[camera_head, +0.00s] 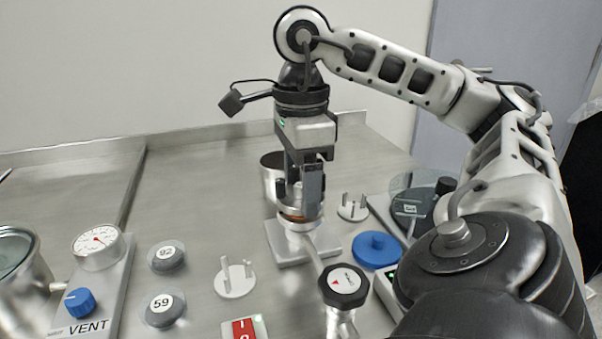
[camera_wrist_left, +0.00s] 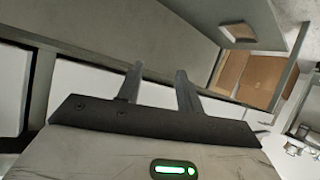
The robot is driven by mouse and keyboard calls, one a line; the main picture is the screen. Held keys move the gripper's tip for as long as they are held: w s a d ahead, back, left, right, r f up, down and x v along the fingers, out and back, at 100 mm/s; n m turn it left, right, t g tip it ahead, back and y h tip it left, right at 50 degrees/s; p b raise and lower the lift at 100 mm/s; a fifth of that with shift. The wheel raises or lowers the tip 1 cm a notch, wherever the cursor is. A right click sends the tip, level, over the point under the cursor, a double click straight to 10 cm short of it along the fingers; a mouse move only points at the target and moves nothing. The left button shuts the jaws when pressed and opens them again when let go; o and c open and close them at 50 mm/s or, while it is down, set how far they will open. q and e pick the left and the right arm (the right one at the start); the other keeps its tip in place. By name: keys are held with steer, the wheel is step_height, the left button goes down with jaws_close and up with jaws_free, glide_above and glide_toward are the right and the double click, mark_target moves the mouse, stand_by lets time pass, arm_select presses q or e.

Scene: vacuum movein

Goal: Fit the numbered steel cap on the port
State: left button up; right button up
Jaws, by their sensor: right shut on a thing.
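My right gripper (camera_head: 301,203) points down, shut on a small steel piece (camera_head: 293,200), likely the cap. Any number on it is hidden by the fingers. The piece sits directly over the port (camera_head: 299,227), a short steel fitting with a copper-coloured ring at its top. I cannot tell whether the cap is seated or just above the ring. Two grey discs numbered 92 (camera_head: 167,257) and 59 (camera_head: 164,309) lie to the left. My left gripper (camera_wrist_left: 159,70) is open and empty in the left wrist view; it is outside the head view.
A steel cup (camera_head: 270,174) stands close behind the right gripper. A black-topped valve knob (camera_head: 343,286) stands in front of the port. A blue lid (camera_head: 376,250) and pronged white discs (camera_head: 235,279) lie nearby. A gauge panel (camera_head: 97,272) is at left. The bench (camera_head: 205,190) is clear at back left.

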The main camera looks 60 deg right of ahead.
steer(key=shift+f+b, duration=0.45)
stand_by(0.3)
steer(key=o, duration=1.1)
